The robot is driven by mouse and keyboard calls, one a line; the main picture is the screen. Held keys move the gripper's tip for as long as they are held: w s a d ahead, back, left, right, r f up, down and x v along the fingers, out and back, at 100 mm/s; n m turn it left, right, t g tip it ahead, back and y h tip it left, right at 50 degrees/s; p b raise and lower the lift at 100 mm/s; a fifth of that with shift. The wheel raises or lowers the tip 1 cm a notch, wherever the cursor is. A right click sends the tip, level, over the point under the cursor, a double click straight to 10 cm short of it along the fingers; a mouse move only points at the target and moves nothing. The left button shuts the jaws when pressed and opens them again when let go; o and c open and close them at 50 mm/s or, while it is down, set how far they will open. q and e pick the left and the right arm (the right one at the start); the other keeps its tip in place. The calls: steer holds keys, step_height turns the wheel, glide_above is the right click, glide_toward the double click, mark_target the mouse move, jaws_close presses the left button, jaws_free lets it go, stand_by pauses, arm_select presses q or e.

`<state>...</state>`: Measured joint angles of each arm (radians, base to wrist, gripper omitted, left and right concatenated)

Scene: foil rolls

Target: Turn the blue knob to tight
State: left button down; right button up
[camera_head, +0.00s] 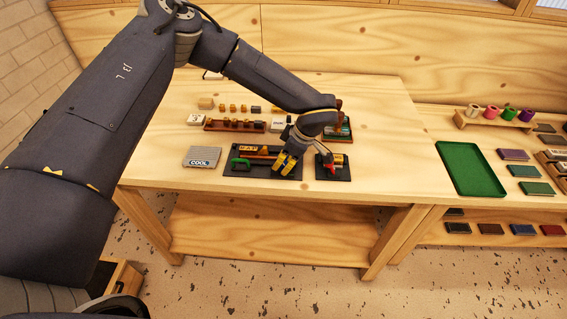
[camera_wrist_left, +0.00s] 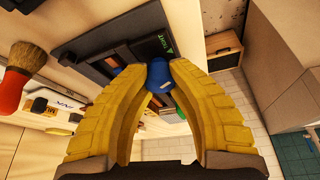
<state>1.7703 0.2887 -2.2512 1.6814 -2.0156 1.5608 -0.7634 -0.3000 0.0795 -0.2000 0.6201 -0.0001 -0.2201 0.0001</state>
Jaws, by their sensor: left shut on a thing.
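The blue knob (camera_wrist_left: 160,78) sits between the yellow fingertips in the left wrist view, at the edge of a dark plate (camera_wrist_left: 120,45). The plate carries a green arrow and the word TIGHT (camera_wrist_left: 170,44). My left gripper (camera_wrist_left: 146,70) is shut on the blue knob. In the head view my left gripper (camera_head: 287,166) is over the right part of the dark plate (camera_head: 235,169) on the table, and its fingers hide the knob there. A green handle (camera_head: 239,163) lies at the plate's left. My right gripper does not show.
A grey COOL block (camera_head: 202,157) lies left of the plate. A second dark plate (camera_head: 341,174) with a red-tipped part stands just right of the gripper. A wooden rack (camera_head: 235,126) and small blocks are behind. A green tray (camera_head: 469,170) lies far right. The table's front edge is close.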

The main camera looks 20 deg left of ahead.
arm_select(q)
steer(key=shift+a+f, duration=0.1)
steer(key=shift+a, duration=0.2)
steer(key=c, duration=1.4)
jaws_free()
steer(key=shift+a, duration=0.1)
steer(key=o, duration=0.3)
steer(key=shift+d+r, duration=0.4)
steer(key=shift+r, duration=0.05)
steer(key=v, duration=1.1)
steer(key=shift+r, duration=0.15)
steer(key=shift+o, duration=0.2)
